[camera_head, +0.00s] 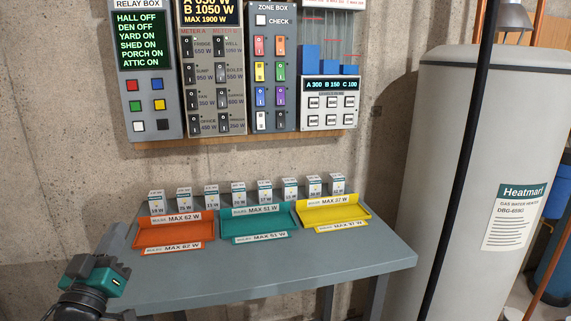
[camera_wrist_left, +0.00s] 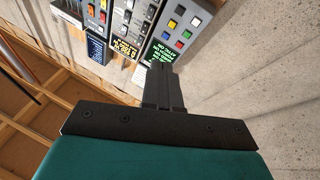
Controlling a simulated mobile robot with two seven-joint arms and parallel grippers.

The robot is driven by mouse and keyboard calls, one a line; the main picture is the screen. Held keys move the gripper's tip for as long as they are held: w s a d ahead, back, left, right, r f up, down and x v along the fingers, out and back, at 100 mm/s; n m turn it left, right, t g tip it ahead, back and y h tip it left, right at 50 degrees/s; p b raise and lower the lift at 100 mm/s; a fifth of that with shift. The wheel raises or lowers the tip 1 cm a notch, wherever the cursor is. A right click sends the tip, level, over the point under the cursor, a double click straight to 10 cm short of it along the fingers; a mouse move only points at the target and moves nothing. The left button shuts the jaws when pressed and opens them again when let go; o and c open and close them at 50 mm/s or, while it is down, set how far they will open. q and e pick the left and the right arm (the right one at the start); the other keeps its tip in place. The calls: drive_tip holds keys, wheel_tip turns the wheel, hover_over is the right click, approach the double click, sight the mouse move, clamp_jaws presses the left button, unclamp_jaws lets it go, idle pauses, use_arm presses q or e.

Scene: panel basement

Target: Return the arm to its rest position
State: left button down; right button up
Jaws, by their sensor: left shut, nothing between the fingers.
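My left gripper (camera_head: 112,314) is at the bottom left of the head view, in front of the grey table's left end. The left gripper is apart from the panels. My right gripper is not in view.
A grey table (camera_head: 300,268) holds orange (camera_head: 175,233), teal (camera_head: 262,222) and yellow (camera_head: 331,210) trays, with several small boxes behind. Control panels (camera_head: 215,90) hang on the concrete wall above. A large water heater (camera_head: 465,130) stands right, behind a black pole (camera_head: 466,150).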

use_arm(q)
drive_tip(key=s+d+f+m+g, duration=0.1)
drive_tip(key=s+d+f+g, duration=0.2)
drive_tip(key=s+f, duration=0.4)
drive_tip(key=s+d+f+m+g+h, duration=0.1)
drive_tip(key=s+d+f+g, duration=0.3)
drive_tip(key=f, duration=0.9)
drive_tip(key=s+d+f+m+g+h, duration=0.1)
drive_tip(key=s+d+f+m+g, duration=0.2)
drive_tip(key=s+d+f, duration=0.3)
drive_tip(key=s+f+g, duration=0.1)
drive_tip(key=s+f, duration=0.4)
drive_tip(key=s, duration=0.1)
drive_tip(key=shift+d, duration=0.25)
